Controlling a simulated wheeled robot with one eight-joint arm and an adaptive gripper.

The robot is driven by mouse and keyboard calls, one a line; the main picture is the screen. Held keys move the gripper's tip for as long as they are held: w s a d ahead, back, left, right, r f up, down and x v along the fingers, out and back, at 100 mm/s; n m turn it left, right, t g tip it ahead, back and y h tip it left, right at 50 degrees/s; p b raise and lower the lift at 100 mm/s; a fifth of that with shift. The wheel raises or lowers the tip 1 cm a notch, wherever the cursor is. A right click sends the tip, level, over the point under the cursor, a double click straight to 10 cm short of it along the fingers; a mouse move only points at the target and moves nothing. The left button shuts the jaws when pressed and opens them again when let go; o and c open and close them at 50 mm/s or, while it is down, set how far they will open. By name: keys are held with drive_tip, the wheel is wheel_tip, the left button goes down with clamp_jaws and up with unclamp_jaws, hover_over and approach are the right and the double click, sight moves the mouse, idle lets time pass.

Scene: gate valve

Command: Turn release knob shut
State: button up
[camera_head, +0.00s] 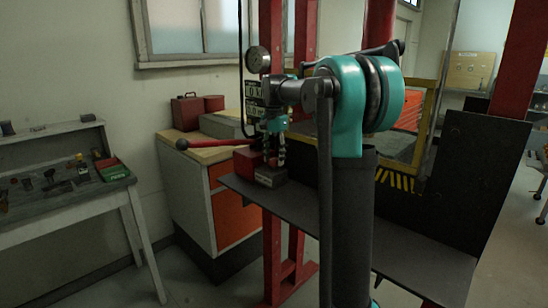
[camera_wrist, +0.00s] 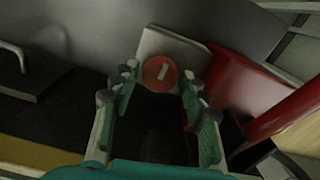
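A round red knob (camera_wrist: 160,72) with a pale bar mark on its face shows at the top middle of the wrist view, in front of a pale plate (camera_wrist: 172,45). My gripper (camera_wrist: 158,82) is open, its two green and grey fingers spread to the left and right of the knob. The wrist view does not clearly show whether they touch it. In the head view my gripper (camera_head: 279,160) points down above a small grey and red block (camera_head: 270,178) on the dark shelf. I cannot make out the knob there.
A red body (camera_wrist: 240,85) with a red bar lies close right of my fingers. In the head view a red lever (camera_head: 210,144) sticks out left. A dark shelf (camera_head: 390,248), red posts (camera_head: 273,260) and a gauge (camera_head: 258,60) surround my arm. A workbench (camera_head: 60,205) stands left.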

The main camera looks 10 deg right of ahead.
sight(274, 159)
wheel_tip(274, 159, up, 12)
idle(0.7)
drive_tip(key=shift+s, duration=0.1)
